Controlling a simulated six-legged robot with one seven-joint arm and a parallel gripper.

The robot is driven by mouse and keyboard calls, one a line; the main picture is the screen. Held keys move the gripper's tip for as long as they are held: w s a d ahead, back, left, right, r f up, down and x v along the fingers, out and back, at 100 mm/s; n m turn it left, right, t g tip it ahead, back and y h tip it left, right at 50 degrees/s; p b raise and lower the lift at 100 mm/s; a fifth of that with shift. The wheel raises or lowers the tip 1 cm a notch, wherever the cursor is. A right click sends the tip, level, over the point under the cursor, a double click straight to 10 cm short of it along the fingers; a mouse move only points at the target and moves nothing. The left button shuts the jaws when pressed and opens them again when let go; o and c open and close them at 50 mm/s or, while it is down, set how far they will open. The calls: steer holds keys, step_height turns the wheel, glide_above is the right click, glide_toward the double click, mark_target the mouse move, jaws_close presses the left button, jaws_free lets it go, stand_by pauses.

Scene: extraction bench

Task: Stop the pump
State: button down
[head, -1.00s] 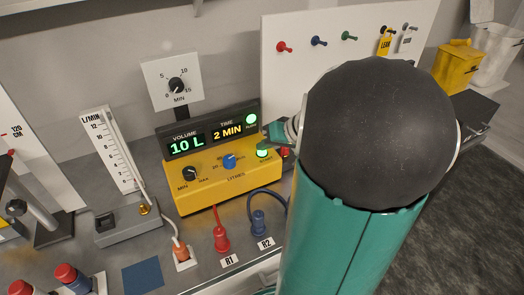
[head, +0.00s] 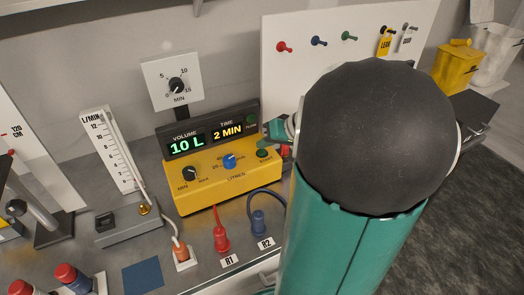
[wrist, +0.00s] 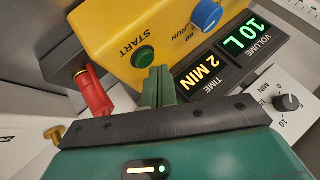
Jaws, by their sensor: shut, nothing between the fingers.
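The yellow pump box (head: 225,187) stands on the bench, with a display (head: 208,135) reading 10 L and 2 MIN. Its green START button (head: 263,154) is dark, and so is the small round lamp (head: 251,119) on the display panel. My gripper (head: 268,138) is at the right end of the pump, partly hidden by my arm. In the wrist view, my closed green fingers (wrist: 158,88) are beside the START button (wrist: 143,57), with nothing between them. A red part (wrist: 93,92) is at the pump's end; it shows only slightly in the head view (head: 285,151).
A dial on a white plate (head: 177,85) stands behind the pump. A flow meter (head: 112,150) is to its left. Red (head: 221,238) and blue (head: 259,222) plugs with cables sit in front. A white board (head: 300,75) with hooks is behind my arm.

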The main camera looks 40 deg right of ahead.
mark_target(266, 152)
steer(key=shift+r, duration=0.2)
steer(key=shift+r, duration=2.5)
